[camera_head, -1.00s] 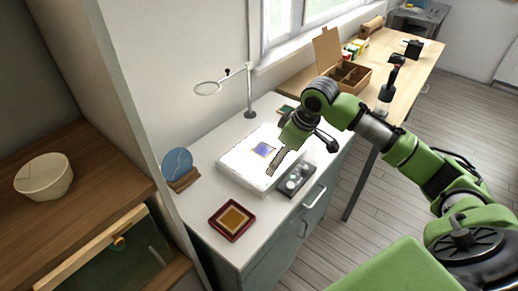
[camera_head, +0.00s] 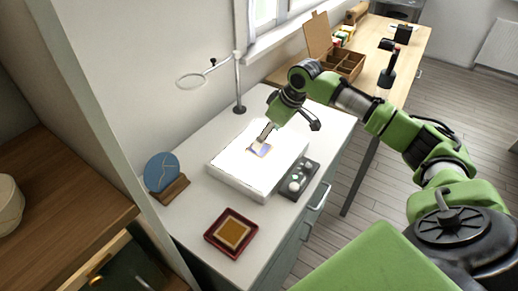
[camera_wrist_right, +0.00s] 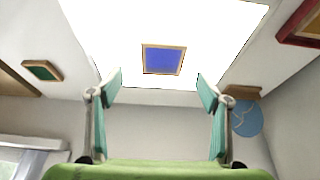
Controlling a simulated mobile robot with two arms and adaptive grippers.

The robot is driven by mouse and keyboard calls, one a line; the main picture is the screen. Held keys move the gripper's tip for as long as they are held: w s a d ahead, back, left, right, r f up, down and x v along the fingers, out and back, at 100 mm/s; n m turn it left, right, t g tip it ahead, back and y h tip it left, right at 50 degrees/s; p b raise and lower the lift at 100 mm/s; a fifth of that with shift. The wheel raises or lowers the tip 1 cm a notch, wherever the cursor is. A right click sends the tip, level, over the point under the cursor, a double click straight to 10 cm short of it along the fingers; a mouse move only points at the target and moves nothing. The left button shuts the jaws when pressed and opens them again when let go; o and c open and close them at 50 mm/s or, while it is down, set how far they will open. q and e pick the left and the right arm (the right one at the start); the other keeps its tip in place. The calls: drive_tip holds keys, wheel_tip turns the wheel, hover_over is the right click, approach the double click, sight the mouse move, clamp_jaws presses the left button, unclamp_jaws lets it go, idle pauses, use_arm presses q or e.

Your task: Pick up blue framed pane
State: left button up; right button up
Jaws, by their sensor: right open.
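The blue framed pane (camera_head: 259,149) lies on the bright white light box (camera_head: 238,180) on the white cabinet top. In the right wrist view the pane (camera_wrist_right: 163,59) is a blue square in a thin tan frame, flat on the glowing surface. My right gripper (camera_wrist_right: 158,85) is open, its two teal-padded fingers on either side below the pane in that view, with nothing between them. In the head view my right gripper (camera_head: 264,136) hangs over the light box beside the pane and partly covers it. I cannot tell its exact height. My left gripper is not in view.
A red tray with an amber pane (camera_head: 231,232) sits at the front. A blue disc on a wooden stand (camera_head: 163,173) is at left. A magnifier lamp (camera_head: 238,85) stands behind. A dark tray of small jars (camera_head: 297,183) adjoins the light box's right side.

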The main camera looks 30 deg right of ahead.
sight(262, 149)
drive_tip(key=shift+p+x, duration=0.45)
drive_tip(key=shift+x, duration=0.7)
drive_tip(key=shift+s+x, duration=0.2)
drive_tip(key=shift+x, duration=1)
drive_tip(key=shift+w+a+f, duration=0.15)
drive_tip(key=shift+a+f, duration=0.05)
drive_tip(key=shift+f, duration=0.15)
drive_tip(key=shift+c, duration=0.4)
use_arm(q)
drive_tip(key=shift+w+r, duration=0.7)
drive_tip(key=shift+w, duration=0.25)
use_arm(e)
drive_tip(key=c, duration=1.3)
drive_tip(key=shift+o, duration=0.2)
